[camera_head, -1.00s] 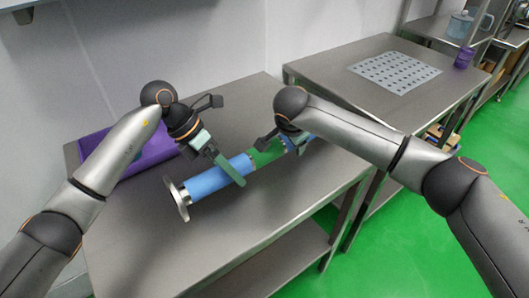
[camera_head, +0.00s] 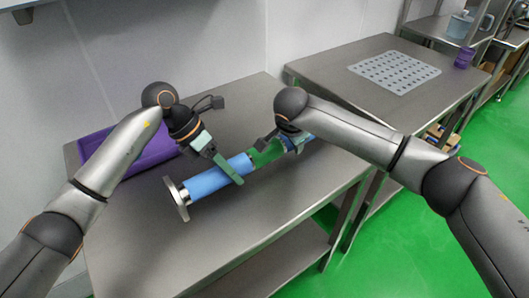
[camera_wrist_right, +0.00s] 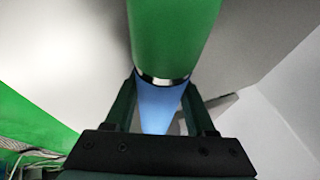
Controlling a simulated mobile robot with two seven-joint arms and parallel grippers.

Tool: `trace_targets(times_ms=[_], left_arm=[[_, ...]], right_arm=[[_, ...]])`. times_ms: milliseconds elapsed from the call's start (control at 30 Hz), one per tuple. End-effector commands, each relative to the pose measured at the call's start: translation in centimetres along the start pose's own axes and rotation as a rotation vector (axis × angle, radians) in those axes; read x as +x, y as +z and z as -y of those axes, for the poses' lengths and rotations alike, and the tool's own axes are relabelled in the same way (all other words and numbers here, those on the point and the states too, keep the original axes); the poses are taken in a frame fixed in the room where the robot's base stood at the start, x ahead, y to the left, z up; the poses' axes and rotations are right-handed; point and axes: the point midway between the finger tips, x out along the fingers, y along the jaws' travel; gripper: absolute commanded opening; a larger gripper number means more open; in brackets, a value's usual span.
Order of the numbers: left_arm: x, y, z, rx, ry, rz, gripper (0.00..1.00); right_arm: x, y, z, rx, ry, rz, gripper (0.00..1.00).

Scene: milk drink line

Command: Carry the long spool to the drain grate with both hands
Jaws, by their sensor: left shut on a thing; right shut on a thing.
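The long spool (camera_head: 206,183) is a blue tube with a green middle band and a metal flange at its left end. It lies slantwise over the near steel table. My left gripper (camera_head: 231,171) is shut on its blue part, left of the green band. My right gripper (camera_head: 291,143) is shut on the blue part near the far right end, which my arm partly hides. In the right wrist view, the spool (camera_wrist_right: 178,35) runs between the fingers of my right gripper (camera_wrist_right: 160,105). The drain grate (camera_head: 395,72), a pale perforated sheet, lies on the far right table.
A purple bin (camera_head: 150,150) stands at the back left of the near table (camera_head: 130,240), behind my left gripper. A gap separates it from the far table (camera_head: 325,68). A blue-grey jug (camera_head: 461,24) and a purple container (camera_head: 464,57) are at the far right. The floor is green.

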Motion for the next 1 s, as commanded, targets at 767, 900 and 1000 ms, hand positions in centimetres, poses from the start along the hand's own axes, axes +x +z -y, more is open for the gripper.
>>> trace_targets(times_ms=[767, 900, 1000], left_arm=[[-0.6, 0.3, 0.2, 0.002, 0.001, 0.005, 0.0], [-1.2, 0.6, 0.5, 0.002, 0.002, 0.006, 0.0], [-1.9, 0.9, 0.8, 0.002, 0.002, 0.006, 0.0]], right_arm=[[-0.5, -0.2, 0.3, 0.001, -0.003, -0.001, 0.0], [-1.2, -0.5, 0.6, 0.001, -0.003, -0.001, 0.0], [-1.8, -0.8, 0.9, 0.001, -0.003, -0.001, 0.0]])
